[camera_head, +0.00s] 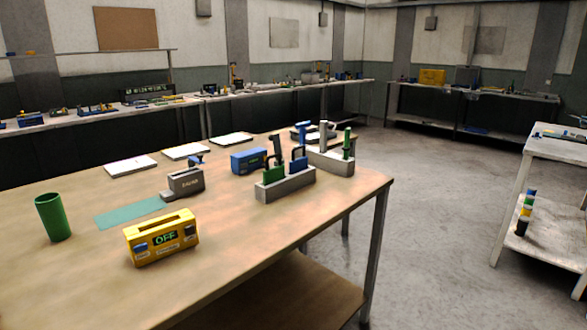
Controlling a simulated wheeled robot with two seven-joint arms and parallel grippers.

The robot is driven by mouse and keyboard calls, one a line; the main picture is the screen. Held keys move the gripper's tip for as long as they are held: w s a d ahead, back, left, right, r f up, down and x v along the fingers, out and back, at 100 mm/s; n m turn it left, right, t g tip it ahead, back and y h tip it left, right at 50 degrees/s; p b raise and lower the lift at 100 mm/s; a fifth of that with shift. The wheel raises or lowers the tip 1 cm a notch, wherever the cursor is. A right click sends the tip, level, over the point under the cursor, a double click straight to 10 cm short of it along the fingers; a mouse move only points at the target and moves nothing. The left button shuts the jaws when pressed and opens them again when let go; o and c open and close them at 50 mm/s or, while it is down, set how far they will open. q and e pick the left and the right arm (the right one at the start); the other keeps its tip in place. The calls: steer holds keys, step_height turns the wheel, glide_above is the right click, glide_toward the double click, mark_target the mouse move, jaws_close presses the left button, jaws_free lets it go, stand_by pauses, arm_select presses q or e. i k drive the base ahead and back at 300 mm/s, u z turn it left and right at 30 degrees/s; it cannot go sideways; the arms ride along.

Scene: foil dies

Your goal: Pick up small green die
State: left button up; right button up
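A grey holder block (287,187) stands near the table's right side. A green die (274,174) with a dark loop handle and a blue die (298,163) stand upright in it. A second grey block (330,162) just behind it holds a slim green piece (347,143) and a grey upright piece (323,135). I cannot tell for sure which green piece is the small die. Neither of my grippers is in view.
The wooden table (255,235) also bears a yellow machine (161,238) reading OFF, a green cup (53,217), a grey device (184,183), a blue box (249,160), and a teal mat (130,212). Its front right is clear. A white side table (556,148) stands right, across open floor.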

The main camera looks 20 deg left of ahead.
mark_target(273, 175)
steer(key=u, duration=0.6)
steer(key=i, duration=1)
steer(key=u, duration=1)
